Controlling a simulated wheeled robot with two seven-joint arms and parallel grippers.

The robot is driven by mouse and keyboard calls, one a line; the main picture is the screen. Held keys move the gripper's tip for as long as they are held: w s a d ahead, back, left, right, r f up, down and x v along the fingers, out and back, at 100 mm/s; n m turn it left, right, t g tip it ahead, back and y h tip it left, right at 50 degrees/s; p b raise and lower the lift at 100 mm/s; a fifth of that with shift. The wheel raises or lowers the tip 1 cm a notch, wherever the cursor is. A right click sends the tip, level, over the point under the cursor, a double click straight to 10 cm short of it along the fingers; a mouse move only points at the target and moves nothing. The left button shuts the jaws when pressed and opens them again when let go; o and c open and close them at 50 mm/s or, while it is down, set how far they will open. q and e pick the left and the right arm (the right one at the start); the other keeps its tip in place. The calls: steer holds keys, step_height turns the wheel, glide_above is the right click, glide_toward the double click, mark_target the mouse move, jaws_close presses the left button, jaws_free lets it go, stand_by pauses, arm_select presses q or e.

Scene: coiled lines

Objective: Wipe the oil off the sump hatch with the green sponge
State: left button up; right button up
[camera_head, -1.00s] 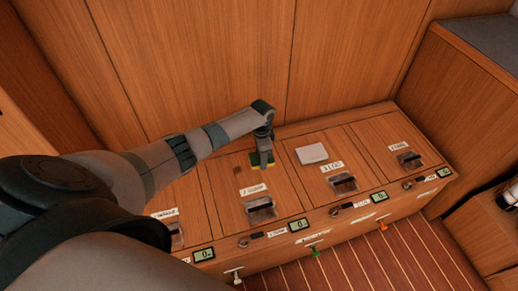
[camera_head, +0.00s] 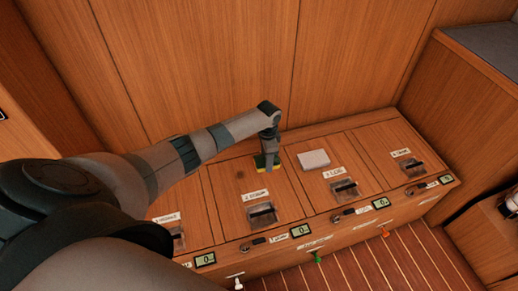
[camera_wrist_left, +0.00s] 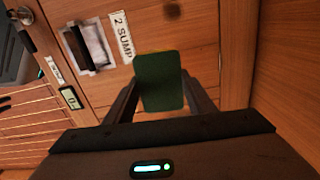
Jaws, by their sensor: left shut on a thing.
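The sump hatch (camera_head: 230,205) is a wooden lid in the bench top with a label reading 2 SUMP and a metal latch (camera_head: 261,212). A dark oil patch (camera_head: 239,175) lies on it; it also shows near the top of the left wrist view (camera_wrist_left: 172,10). My left gripper (camera_head: 267,160) is shut on the green sponge (camera_wrist_left: 158,82), which has a yellow layer. The sponge is low at the hatch's rear, right of the patch in the head view; I cannot tell whether it touches the wood. My right gripper is not in view.
A pale block (camera_head: 313,160) lies on the hatch to the right. More latched hatches flank the sump hatch. Small displays and coloured valve handles line the bench front. A wooden wall rises close behind the bench.

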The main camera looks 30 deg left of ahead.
arm_select(q)
steer(key=w+d+r+n, duration=0.1)
steer(key=d+r+n, duration=0.1)
steer(key=d+r, duration=0.6)
steer(key=d+r+n, duration=0.2)
steer(key=d+r, duration=0.3)
steer(key=r, duration=0.7)
steer(key=s+d+r+n, duration=0.1)
steer(key=s+r+n, duration=0.1)
steer(key=s+r, duration=0.4)
steer(key=s+d+r+n, duration=0.2)
steer(key=s+r, duration=0.5)
steer(key=s, duration=0.6)
steer(key=shift+s+d, duration=0.15)
steer(key=shift+s, duration=0.2)
steer(key=shift+w+d+r, duration=0.1)
